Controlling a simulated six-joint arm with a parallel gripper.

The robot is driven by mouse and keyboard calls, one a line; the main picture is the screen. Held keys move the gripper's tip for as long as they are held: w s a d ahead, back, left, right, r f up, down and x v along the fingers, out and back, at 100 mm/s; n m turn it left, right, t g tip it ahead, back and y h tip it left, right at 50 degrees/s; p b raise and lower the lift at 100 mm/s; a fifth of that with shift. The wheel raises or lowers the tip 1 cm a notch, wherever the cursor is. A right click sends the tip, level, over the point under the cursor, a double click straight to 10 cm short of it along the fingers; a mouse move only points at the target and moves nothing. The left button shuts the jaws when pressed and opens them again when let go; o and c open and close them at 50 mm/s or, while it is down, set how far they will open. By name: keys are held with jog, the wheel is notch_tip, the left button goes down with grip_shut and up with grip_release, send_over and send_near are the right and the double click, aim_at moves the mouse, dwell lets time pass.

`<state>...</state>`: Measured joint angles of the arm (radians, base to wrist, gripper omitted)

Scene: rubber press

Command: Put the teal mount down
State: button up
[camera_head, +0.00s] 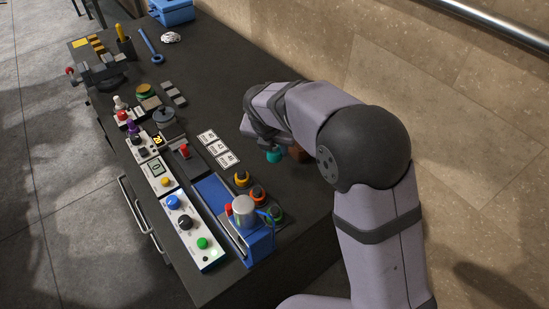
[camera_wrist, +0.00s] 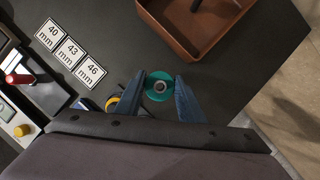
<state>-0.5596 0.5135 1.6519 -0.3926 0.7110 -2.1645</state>
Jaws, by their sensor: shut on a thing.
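The teal mount (camera_wrist: 152,78) is a round disc with a grey metal centre and a dark hole. It sits between the two blue fingers of my gripper (camera_wrist: 161,80), which is shut on it. In the head view the teal mount (camera_head: 273,156) shows under my gripper (camera_head: 272,148), right of the size cards and over the bench's bare right part. I cannot tell whether its underside touches the bench.
A brown tray (camera_wrist: 168,38) lies just beyond the mount. Cards (camera_wrist: 69,53) marked 40, 43 and 46 mm lie to the left. Yellow, orange and green round mounts (camera_head: 258,194) stand beside the blue press (camera_head: 259,243). Dark bench (camera_wrist: 222,80) is clear right of my gripper.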

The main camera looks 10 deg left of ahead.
jog(key=shift+r, duration=1.4)
jog(key=shift+w, duration=0.1)
